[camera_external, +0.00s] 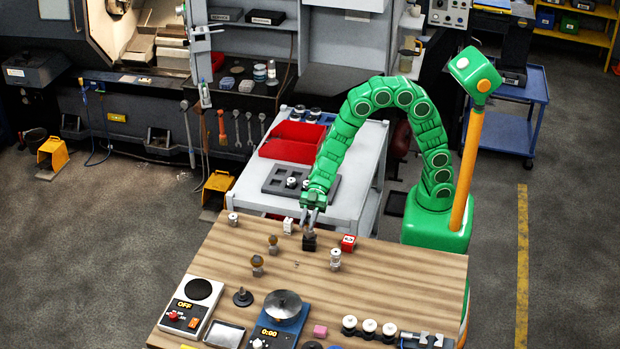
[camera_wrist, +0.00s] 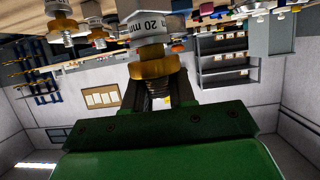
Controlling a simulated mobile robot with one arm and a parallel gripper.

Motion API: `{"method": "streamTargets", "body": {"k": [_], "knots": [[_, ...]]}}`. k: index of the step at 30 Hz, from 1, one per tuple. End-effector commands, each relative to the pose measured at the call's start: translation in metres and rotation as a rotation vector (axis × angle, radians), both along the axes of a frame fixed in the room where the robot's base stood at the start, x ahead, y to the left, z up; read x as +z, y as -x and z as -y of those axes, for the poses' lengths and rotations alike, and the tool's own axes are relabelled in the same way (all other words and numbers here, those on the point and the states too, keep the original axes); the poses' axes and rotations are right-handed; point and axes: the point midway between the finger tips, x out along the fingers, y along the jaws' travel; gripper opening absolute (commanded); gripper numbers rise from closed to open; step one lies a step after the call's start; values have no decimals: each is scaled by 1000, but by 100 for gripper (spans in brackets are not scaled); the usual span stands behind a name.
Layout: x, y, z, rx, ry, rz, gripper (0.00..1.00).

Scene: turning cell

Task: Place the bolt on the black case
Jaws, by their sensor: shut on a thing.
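My gripper (camera_external: 309,226) points down over the back part of the wooden table and is closed. In the wrist view, a grey piece marked "20 mm" with a brass collar, which I take as the bolt (camera_wrist: 152,66), stands in front of my fingers. A dark ribbed part shows between the fingers. The exact grip is hidden. In the external view, a small black block (camera_external: 310,243), perhaps the black case, is directly under my fingertips. I cannot tell whether they touch.
A red-and-white block (camera_external: 348,243) and a pale figure-like piece (camera_external: 336,259) are close on the right. Scales and a metal dish (camera_external: 284,304) fill the front. Bare wood (camera_external: 410,285) lies to the right.

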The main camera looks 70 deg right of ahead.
Motion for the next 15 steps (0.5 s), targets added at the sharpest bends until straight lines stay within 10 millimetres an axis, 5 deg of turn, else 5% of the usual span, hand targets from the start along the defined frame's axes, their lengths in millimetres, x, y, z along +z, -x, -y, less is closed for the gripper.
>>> {"method": "streamTargets", "body": {"k": [7,8,12,15], "knots": [[-2,0,0,0,0,0,0],[-2,0,0,0,0,1,28],[-2,0,0,0,0,0,49],[-2,0,0,1,0,0,50]]}}
